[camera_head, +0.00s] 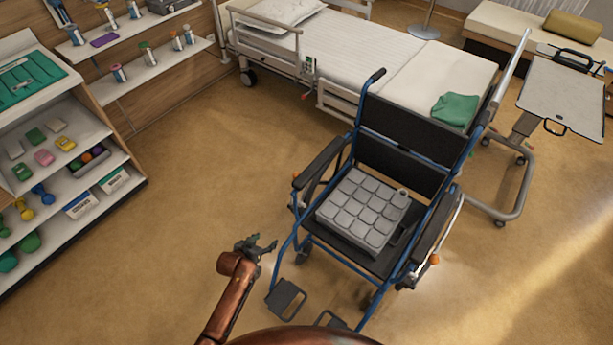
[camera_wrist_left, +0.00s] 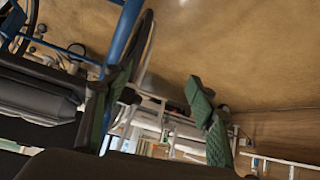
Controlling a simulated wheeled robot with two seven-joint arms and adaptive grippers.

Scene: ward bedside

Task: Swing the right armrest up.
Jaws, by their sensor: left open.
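The wheelchair with its blue frame (camera_head: 284,247) and black backrest (camera_head: 405,128) faces me. Its black armrest pad on the picture's left (camera_head: 318,163), on a sitter's right side, lies about level beside the seat. The other armrest pad (camera_head: 435,228) is on the picture's right, also lowered. My left gripper (camera_head: 268,246) is open and empty, in front of and below the picture-left armrest, apart from it. In the left wrist view its green-padded fingers (camera_wrist_left: 150,112) are spread, with blue tubing (camera_wrist_left: 124,35) beyond. Dark chair parts fill that view's left. My right gripper is out of view.
A grey segmented cushion (camera_head: 362,208) lies on the seat. Footplates (camera_head: 286,299) stick out at the front. A bed (camera_head: 345,50) stands behind and an overbed table (camera_head: 565,95) at the right. Shelves (camera_head: 75,150) stand at the left. Floor (camera_head: 190,200) between shelves and chair is clear.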

